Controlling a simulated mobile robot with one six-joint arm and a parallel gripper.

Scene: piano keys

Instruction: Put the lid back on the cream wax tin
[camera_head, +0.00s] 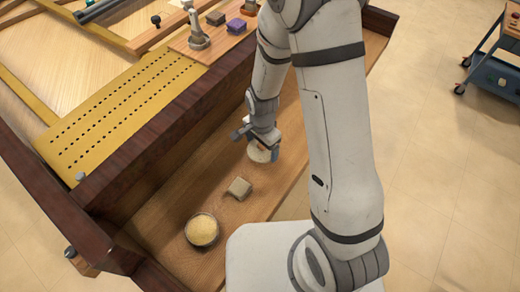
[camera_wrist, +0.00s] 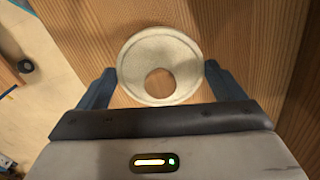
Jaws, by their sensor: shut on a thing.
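The wax tin (camera_head: 202,230) stands open on the wooden shelf in the head view, its round top full of pale yellow wax. My gripper (camera_head: 261,143) is farther along the shelf, up and to the right of the tin. It is shut on the pale round lid (camera_head: 262,154), which also shows in the wrist view (camera_wrist: 133,68). There, the two dark fingers of my gripper (camera_wrist: 160,76) are at opposite sides of the lid's rim. I cannot tell whether the lid touches the shelf.
A small grey-beige block (camera_head: 239,188) lies on the shelf (camera_head: 168,250) between the lid and the tin. The dark wooden piano side (camera_head: 165,150) rises along the shelf's left. The shelf around the tin is clear.

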